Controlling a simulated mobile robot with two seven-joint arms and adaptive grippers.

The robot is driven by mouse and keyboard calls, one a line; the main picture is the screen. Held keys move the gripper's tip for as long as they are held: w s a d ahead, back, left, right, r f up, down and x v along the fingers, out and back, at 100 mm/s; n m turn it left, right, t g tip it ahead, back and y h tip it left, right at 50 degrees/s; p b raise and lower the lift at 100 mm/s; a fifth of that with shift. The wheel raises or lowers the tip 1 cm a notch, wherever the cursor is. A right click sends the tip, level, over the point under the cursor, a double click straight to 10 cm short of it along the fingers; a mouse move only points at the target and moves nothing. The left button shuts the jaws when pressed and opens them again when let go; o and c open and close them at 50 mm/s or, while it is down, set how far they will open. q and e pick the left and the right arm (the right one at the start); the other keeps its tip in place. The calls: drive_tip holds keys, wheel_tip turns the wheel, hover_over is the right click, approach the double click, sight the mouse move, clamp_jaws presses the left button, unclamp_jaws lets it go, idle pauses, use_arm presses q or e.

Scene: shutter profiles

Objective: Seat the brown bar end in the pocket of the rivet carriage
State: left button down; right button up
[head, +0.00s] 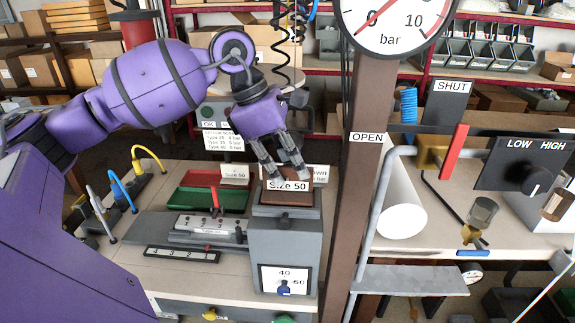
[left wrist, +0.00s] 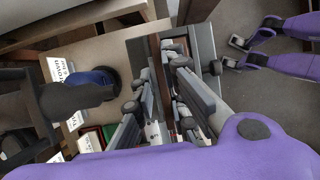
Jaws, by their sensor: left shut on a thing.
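The brown bar end (head: 300,198) stands between the fingers of my left gripper (head: 283,165), which is shut on it. It is at the top opening of a grey upright block (head: 270,240), which appears to be the rivet carriage. A "Size 50" label lies across its upper part. In the left wrist view the bar shows as a narrow brown strip (left wrist: 185,118) between the grey fingers of my left gripper (left wrist: 172,105). The fingers hide much of the bar, and I cannot tell how deep it sits in the pocket.
A brown post (head: 353,200) with a pressure gauge (head: 392,18) stands close right of the block. A grey fixture with a red lever (head: 214,197) and red and green trays (head: 215,180) lie to its left. A white roll (head: 400,205) lies beyond the post.

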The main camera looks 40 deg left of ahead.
use_arm(q)
drive_tip(key=c, duration=1.9)
unclamp_jaws()
drive_tip(key=shift+f, duration=0.1)
drive_tip(key=shift+o, duration=0.7)
drive_tip(key=shift+r, duration=0.25)
drive_tip(key=shift+a+r, duration=0.15)
drive_tip(key=shift+r, duration=0.2)
drive_tip(key=v, duration=1.1)
use_arm(e)
drive_tip(key=shift+w+f, duration=0.15)
drive_tip(key=shift+w, duration=0.05)
